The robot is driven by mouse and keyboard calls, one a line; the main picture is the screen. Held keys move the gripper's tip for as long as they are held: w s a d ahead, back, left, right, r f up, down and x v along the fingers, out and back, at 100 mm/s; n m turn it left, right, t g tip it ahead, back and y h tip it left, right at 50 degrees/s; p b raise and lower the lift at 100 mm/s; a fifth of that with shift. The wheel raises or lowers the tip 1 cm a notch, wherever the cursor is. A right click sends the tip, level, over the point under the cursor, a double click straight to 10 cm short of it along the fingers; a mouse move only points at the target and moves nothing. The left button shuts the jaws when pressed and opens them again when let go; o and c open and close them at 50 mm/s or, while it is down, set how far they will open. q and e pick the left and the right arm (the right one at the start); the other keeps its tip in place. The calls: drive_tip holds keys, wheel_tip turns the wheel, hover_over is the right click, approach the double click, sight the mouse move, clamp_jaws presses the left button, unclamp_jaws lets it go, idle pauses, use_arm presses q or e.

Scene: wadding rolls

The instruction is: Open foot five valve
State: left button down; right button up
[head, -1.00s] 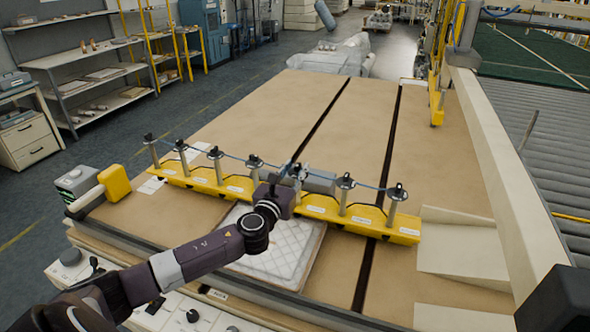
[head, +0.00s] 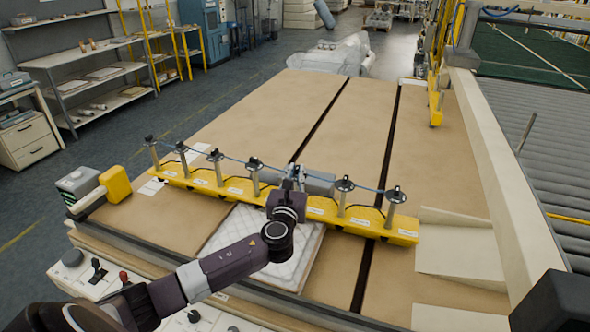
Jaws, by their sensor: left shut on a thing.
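A yellow bar (head: 222,187) lies across the brown table, with several upright metal feet, each topped by a dark valve knob, and a thin blue hose linking them. My left gripper (head: 293,184) is at the foot between the dark-knobbed foot (head: 254,165) on its left and another foot (head: 344,187) on its right. It is shut on the foot five valve, which my gripper mostly hides. A grey cylinder (head: 319,184) sits on the bar just right of the gripper. The labels on the bar are too small to read. My right gripper is not in view.
A white quilted pad (head: 232,232) lies on the table in front of the bar, partly under my arm. A yellow box (head: 115,184) stands at the bar's left. The table behind the bar (head: 270,120) is clear.

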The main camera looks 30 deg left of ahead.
use_arm(q)
drive_tip(key=shift+w+d+n+g+y+b, duration=0.25)
drive_tip(key=shift+n+g+y+b, duration=0.85)
drive_tip(key=shift+n+g+y, duration=0.7)
drive_tip(key=shift+w+d+n+g+y+b, duration=0.25)
drive_tip(key=shift+n+g+y+b, duration=0.8)
drive_tip(key=shift+n+g+y, duration=0.7)
drive_tip(key=shift+w+d+n+g+y+b, duration=0.15)
drive_tip(key=shift+w+n+g+y+b, duration=0.15)
drive_tip(key=shift+n+g+y+b, duration=1.4)
drive_tip(key=shift+m+g+h+p, duration=0.35)
drive_tip(key=shift+g+p, duration=0.1)
drive_tip(key=shift+p, duration=0.15)
drive_tip(key=shift+r, duration=0.1)
drive_tip(key=c, duration=2)
unclamp_jaws()
drive_tip(key=v, duration=1.2)
